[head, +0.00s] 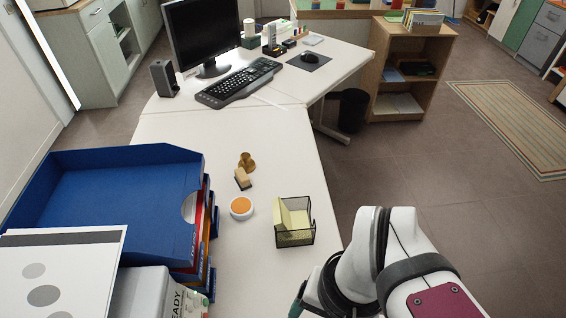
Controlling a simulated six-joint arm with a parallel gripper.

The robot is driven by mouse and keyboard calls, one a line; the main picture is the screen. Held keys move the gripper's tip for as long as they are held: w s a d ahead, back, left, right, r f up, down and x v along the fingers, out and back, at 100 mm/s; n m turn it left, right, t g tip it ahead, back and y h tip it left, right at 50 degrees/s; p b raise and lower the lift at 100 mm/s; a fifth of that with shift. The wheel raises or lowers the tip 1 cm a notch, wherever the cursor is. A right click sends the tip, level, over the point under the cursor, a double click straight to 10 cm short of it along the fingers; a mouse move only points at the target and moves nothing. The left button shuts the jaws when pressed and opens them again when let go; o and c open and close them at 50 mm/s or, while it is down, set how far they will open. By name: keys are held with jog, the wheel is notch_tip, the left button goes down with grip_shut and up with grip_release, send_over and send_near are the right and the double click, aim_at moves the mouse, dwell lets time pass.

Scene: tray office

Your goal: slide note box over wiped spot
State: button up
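The note box (295,239), a black mesh holder with pale yellow notes in it, stands upright on the white desk (266,270) near its right edge. No distinct wiped spot shows on the desk top. My arm (385,262) enters at the bottom right, beside the desk's right edge and apart from the note box. My gripper does not show in the head view.
Left of the box are a round white dish with an orange pad (241,208), a wooden stamp (243,179) and a brass-coloured object (247,161). Blue stacked trays (120,215) fill the left. A keyboard (238,84) and monitor stand farther back. Bare desk lies between.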

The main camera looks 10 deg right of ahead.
jog(key=w+f+n, duration=0.1)
jog(key=w, duration=0.2)
jog(key=w+f+n, duration=0.1)
jog(key=w, duration=0.3)
jog(key=w+d+f+n+h, duration=0.1)
jog(key=w, duration=0.3)
jog(key=shift+f, duration=0.2)
jog(key=c, duration=0.7)
jog(key=w+f, duration=0.1)
jog(key=w, duration=0.1)
jog(key=w+f+n, duration=0.1)
jog(key=w+f, duration=0.1)
jog(key=w+f+n, duration=0.1)
jog(key=w, duration=0.1)
jog(key=shift+w+f+h, duration=0.15)
jog(key=shift+f+h, duration=0.15)
jog(key=shift+f, duration=0.05)
grip_shut()
jog(key=shift+n, duration=0.4)
jog(key=f, duration=0.3)
jog(key=w+f, duration=0.1)
jog(key=f, duration=0.7)
jog(key=shift+w+a, duration=0.1)
jog(key=shift+w, duration=0.15)
jog(key=w, duration=0.3)
jog(key=shift+w+f, duration=0.1)
jog(key=shift+f, duration=0.15)
jog(key=shift+w, duration=0.45)
